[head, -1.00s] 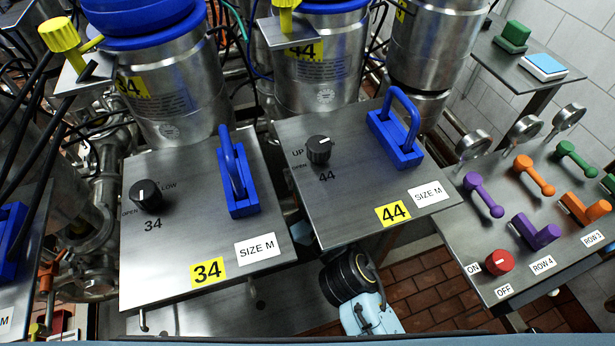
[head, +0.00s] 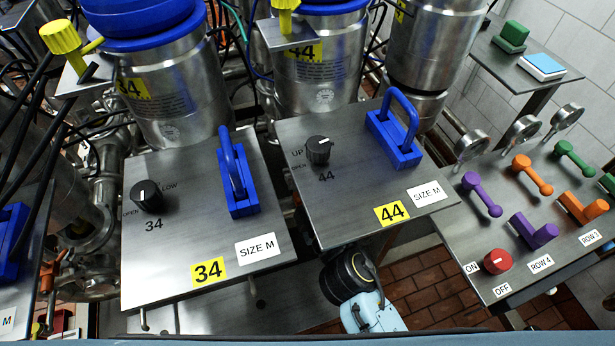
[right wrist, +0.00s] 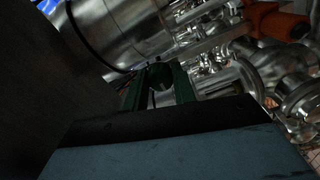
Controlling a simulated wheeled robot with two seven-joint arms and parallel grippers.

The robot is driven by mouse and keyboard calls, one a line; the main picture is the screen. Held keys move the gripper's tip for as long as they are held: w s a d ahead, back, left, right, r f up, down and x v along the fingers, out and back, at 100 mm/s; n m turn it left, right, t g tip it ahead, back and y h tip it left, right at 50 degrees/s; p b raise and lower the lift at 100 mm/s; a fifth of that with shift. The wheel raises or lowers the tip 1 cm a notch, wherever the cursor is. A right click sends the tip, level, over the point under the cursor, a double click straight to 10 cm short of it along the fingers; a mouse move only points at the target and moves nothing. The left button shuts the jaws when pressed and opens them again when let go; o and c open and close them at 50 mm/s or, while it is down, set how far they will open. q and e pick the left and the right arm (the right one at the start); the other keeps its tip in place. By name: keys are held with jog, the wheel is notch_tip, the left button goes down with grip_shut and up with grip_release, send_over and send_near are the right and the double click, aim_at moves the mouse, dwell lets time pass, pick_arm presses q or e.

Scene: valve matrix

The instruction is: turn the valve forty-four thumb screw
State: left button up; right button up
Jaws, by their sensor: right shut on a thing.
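The valve forty-four panel (head: 330,215) is a tilted metal plate with a black knob, a blue handle and a yellow 44 label (head: 392,213). My right arm, black and light blue, reaches up under its front edge. In the head view the plate hides the right gripper. In the right wrist view, the right gripper (right wrist: 160,88) has its dark green fingers shut on a small dark round piece, apparently the thumb screw (right wrist: 161,74). The image there is dark, so its shape is unclear. My left gripper is not in view.
The valve 34 panel (head: 200,230) stands to the left, with its own knob and blue handle. A control panel (head: 465,245) with purple, orange and green levers and a red knob (head: 497,261) stands at right. Steel pipes (right wrist: 215,60) crowd the right wrist view.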

jog(key=shift+n, duration=0.3)
jog(key=o, duration=1)
jog(key=shift+b+v, duration=2)
jog(key=shift+v, duration=4.75)
